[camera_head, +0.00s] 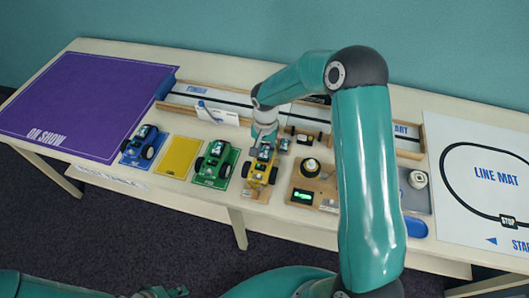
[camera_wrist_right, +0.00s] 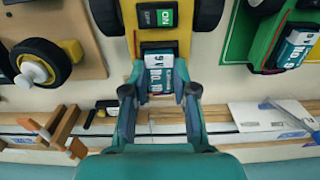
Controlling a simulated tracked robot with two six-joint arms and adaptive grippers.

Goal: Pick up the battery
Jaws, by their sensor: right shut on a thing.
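The battery (camera_wrist_right: 160,76), a small block with a white and teal label, sits at the end of the yellow car (camera_wrist_right: 159,42) in the right wrist view, below a green ON switch (camera_wrist_right: 165,17). My right gripper (camera_wrist_right: 160,92) is shut on it, one finger at each side. I cannot tell whether the battery is clear of the car. In the head view my right gripper (camera_head: 263,148) points down at the yellow car (camera_head: 258,172); its fingertips are small there. Part of my left gripper (camera_head: 163,292) shows at the bottom edge; its fingers are unclear.
The green car (camera_head: 214,165) with its own battery (camera_wrist_right: 294,48) stands left of the yellow one. A blue car (camera_head: 143,146), an empty yellow plate (camera_head: 180,157) and a purple mat (camera_head: 85,100) lie further left. A wooden board with a dial (camera_head: 310,168) stands close right.

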